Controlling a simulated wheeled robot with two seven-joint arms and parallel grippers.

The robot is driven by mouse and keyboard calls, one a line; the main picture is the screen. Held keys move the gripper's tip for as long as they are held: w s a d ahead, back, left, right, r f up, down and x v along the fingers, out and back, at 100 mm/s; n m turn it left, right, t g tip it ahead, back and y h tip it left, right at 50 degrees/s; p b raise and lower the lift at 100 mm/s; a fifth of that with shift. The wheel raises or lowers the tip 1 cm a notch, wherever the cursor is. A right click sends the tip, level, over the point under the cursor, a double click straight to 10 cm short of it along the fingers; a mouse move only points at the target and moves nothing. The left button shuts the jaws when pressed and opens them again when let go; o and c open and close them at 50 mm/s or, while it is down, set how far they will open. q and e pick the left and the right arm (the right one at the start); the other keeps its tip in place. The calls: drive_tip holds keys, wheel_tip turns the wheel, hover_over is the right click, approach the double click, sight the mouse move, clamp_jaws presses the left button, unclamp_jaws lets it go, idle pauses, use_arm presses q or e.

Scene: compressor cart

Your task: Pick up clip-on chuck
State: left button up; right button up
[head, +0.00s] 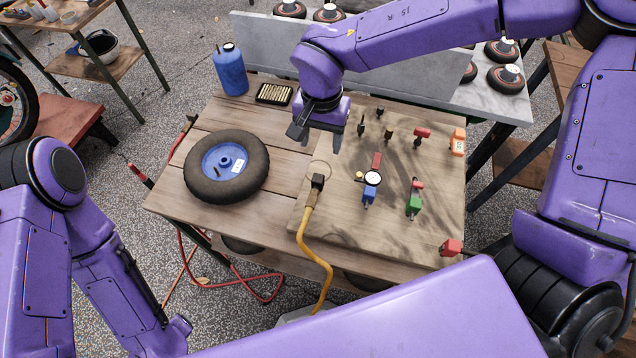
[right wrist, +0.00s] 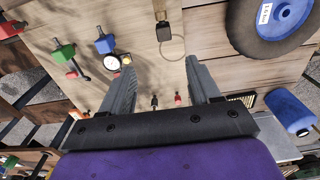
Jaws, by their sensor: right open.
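The frames do not clearly show which small part is the clip-on chuck. Several small fittings stand on the board's far part, among them a dark one (head: 361,126), a brass-and-dark one (head: 389,133) and a red-topped one (head: 421,133). In the right wrist view two small fittings, one dark (right wrist: 154,101) and one red (right wrist: 178,98), show between and beyond my fingers. My right gripper (head: 318,135) is open and empty above the board, left of the fittings; its spread fingers also show in the wrist view (right wrist: 160,78). My left gripper is out of view.
The wooden board (head: 335,235) carries a gauge (head: 372,178), a green-handled tool (head: 414,202) and a yellow hose (head: 316,245) with a dark end. A tyre (head: 255,160), a blue bottle (head: 230,72) and a brass-filled tray (head: 274,94) lie left. A grey panel (head: 400,78) stands behind.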

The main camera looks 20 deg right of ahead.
wheel_tip(320, 180, down, 3)
drive_tip(key=b, duration=0.6)
hover_over(318, 178)
wheel_tip(318, 178, down, 4)
drive_tip(key=shift+d+f, duration=0.1)
drive_tip(key=shift+f, duration=0.1)
wheel_tip(318, 178, down, 10)
drive_tip(key=shift+r+p, duration=0.1)
drive_tip(key=shift+p, duration=0.8)
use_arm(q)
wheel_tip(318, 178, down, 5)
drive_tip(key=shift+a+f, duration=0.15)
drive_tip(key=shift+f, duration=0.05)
use_arm(e)
drive_tip(key=c, duration=0.9)
